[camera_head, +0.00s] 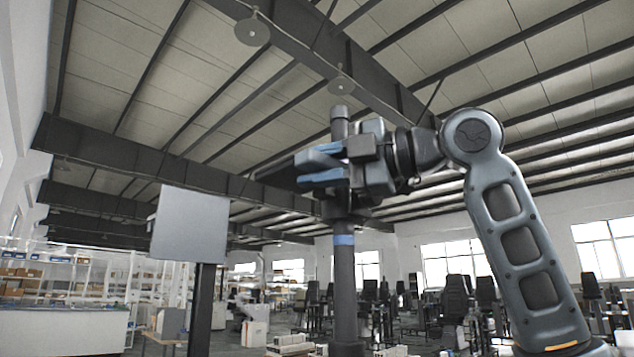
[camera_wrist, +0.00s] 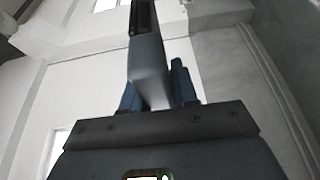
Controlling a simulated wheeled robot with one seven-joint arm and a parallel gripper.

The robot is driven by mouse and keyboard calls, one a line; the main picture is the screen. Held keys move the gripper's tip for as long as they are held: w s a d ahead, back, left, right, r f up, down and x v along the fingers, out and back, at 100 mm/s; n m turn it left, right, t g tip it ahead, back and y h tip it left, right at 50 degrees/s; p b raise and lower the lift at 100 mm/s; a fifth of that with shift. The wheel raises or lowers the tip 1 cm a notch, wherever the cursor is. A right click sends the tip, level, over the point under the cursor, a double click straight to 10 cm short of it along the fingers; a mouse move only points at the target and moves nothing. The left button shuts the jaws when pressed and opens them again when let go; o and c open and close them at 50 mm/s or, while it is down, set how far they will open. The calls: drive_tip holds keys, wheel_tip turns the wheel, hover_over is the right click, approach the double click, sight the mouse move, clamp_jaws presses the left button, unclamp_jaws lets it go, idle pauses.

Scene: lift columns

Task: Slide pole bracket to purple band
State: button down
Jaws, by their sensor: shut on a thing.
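A dark upright pole (camera_head: 344,290) stands in the middle of the head view, with its rounded top (camera_head: 340,112) above my gripper. A blue band (camera_head: 343,240) circles it below my gripper. A faint purple sliver (camera_head: 345,160) shows beside my gripper; most of that stretch is hidden. My gripper (camera_head: 322,167), with blue fingers, is at the pole's upper part, shut on the pole bracket. The bracket is mostly hidden in the head view. In the wrist view a grey bar (camera_wrist: 148,65), seemingly part of the bracket, runs between the blue fingers (camera_wrist: 155,92).
A grey square panel (camera_head: 190,225) on a dark post stands left of the pole, apart from it. Shelves, chairs and windows lie far behind. The ceiling beams are high above. Open air surrounds the pole's lower part.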

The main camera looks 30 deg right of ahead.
wheel_tip(320, 180, up, 4)
drive_tip(key=shift+f+p, duration=0.1)
drive_tip(key=shift+p, duration=0.55)
drive_tip(key=c, duration=1)
unclamp_jaws()
drive_tip(key=shift+f, duration=0.1)
drive_tip(key=shift+o, duration=0.2)
drive_tip(key=shift+s+d, duration=0.1)
drive_tip(key=b+v, duration=0.1)
drive_tip(key=v, duration=0.6)
drive_tip(key=shift+s+d+b, duration=0.15)
drive_tip(key=shift+s+b, duration=0.1)
drive_tip(key=shift+b, duration=0.15)
drive_tip(key=shift+d, duration=0.1)
